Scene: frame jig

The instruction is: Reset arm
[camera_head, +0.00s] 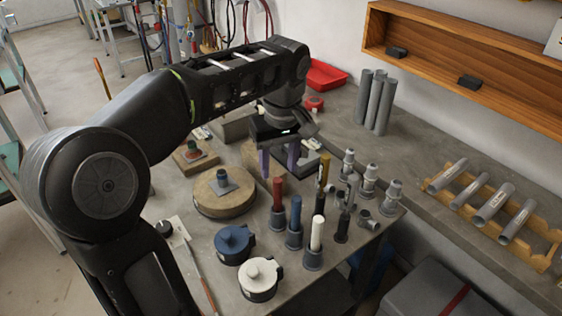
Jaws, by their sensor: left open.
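My left arm comes in from the left and bends over the grey workbench (205,258). My left gripper (279,163) hangs at its end, pointing down, with two purplish fingers apart and nothing seen between them. It is above the bench, behind the red and blue rods and to the right of the round wooden block. My right gripper is not in view.
Below the gripper are a red rod (277,192), blue rod (295,215) and white rod (316,235) in holders. A round wooden block (225,203), blue pot (233,243) and white pot (259,277) stand nearby. Grey tubes (375,102) and a wooden rack (545,233) are right.

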